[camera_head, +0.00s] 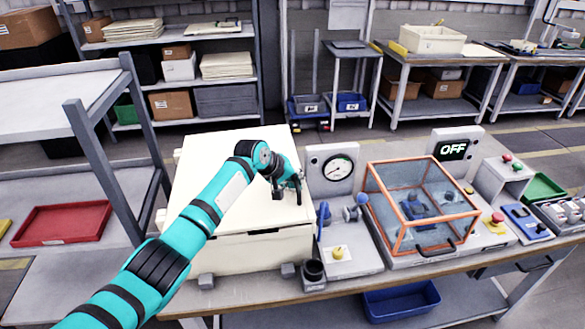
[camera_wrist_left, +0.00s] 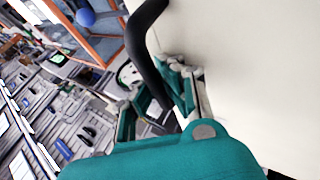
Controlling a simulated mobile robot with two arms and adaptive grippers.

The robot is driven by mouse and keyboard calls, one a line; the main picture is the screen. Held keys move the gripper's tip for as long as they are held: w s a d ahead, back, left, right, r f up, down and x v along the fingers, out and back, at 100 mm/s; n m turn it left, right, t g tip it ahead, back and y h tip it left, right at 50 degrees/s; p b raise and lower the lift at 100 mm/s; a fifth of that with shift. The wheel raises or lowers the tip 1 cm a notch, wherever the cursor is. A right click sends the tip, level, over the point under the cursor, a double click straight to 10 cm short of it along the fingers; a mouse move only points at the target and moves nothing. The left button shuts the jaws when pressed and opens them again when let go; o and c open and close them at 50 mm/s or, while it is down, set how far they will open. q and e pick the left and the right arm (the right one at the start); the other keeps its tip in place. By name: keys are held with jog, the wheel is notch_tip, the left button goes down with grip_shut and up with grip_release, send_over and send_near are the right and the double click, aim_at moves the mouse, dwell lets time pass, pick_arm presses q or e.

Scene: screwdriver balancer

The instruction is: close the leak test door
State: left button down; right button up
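A large cream box (camera_head: 200,245) stands on the bench, its broad pale top panel below my left gripper. My left gripper (camera_head: 288,190) is at the right part of that panel. In the left wrist view, a black curved handle (camera_wrist_left: 146,50) runs beside the pale panel (camera_wrist_left: 245,60) and passes between the teal fingers of my left gripper (camera_wrist_left: 155,105). Whether the fingers press on it is not clear. To the right is a clear enclosure with an orange frame (camera_head: 402,250) and a black front handle (camera_head: 437,250). My right gripper is not in view.
A pressure gauge (camera_head: 337,168), a panel reading OFF (camera_head: 453,150) and blue knobs stand near the enclosure. A grey shelf rack with a red tray (camera_head: 62,223) is at the left. A blue bin (camera_head: 400,300) is under the bench.

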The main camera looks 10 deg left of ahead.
pick_arm(q)
jog(key=shift+f, duration=0.6)
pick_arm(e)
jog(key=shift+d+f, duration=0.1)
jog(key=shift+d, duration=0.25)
pick_arm(q)
jog(key=c, duration=1.4)
grip_release()
jog(key=shift+s+a, duration=0.1)
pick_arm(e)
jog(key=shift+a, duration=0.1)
pick_arm(q)
jog(key=shift+o, duration=0.2)
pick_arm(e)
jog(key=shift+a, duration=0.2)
pick_arm(q)
jog(key=shift+s+a+r, duration=0.2)
jog(key=shift+s+r, duration=0.05)
jog(key=shift+r, duration=0.3)
jog(key=v, duration=1.1)
jog(key=shift+d, duration=0.2)
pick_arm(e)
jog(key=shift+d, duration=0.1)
